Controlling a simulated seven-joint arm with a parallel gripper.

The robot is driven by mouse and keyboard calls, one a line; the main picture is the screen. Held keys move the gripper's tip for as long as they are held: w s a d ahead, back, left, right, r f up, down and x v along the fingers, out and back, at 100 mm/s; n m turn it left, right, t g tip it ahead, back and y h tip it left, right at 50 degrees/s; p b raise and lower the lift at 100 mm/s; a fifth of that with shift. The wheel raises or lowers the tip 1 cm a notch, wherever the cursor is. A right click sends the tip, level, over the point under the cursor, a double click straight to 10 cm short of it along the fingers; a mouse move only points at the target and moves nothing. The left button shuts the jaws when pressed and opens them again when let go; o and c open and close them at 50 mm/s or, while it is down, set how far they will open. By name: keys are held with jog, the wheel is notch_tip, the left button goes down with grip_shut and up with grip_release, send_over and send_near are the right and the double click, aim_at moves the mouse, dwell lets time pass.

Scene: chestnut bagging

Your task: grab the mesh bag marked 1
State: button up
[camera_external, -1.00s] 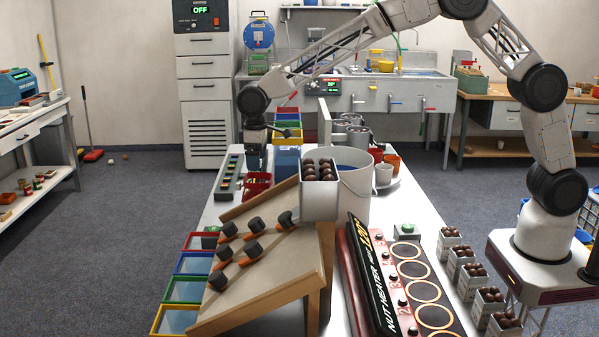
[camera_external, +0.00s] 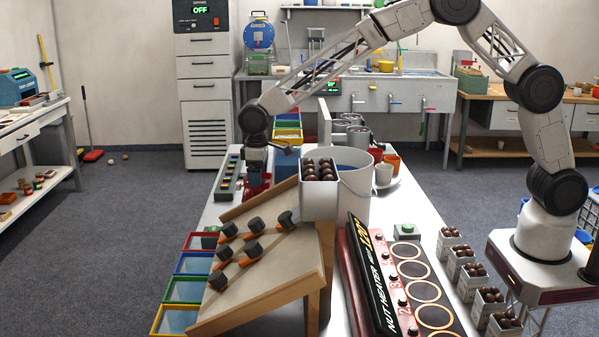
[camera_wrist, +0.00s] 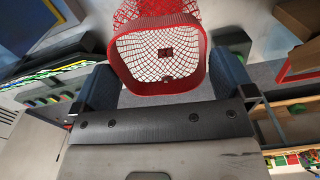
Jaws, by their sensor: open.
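A red mesh bag (camera_wrist: 158,88) with a stiff red rim fills the upper middle of the wrist view, its open mouth facing the camera. A small dark tag shows through the mesh, but I cannot read its mark. My gripper (camera_wrist: 164,82) is open, with one dark blue finger on each side of the bag's rim. Whether the fingers touch the rim I cannot tell. In the external view my gripper (camera_external: 256,168) points down over red material (camera_external: 265,179) at the table's far left part, mostly hidden behind the arm and the wooden board.
A slanted wooden board (camera_external: 265,265) with dark-handled tools stands in front. A metal container of chestnuts (camera_external: 319,200) and a white bucket (camera_external: 356,185) stand to the right. A blue bin (camera_external: 287,162) is close beside my gripper. A rack (camera_external: 229,178) lies to the left.

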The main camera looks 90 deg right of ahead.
jog(key=shift+f, duration=1.1)
jog(key=shift+c, duration=0.2)
jog(key=c, duration=0.8)
jog(key=shift+o, duration=0.2)
jog(key=shift+r, duration=0.1)
notch_tip(320, 180, up, 10)
dwell(0.9)
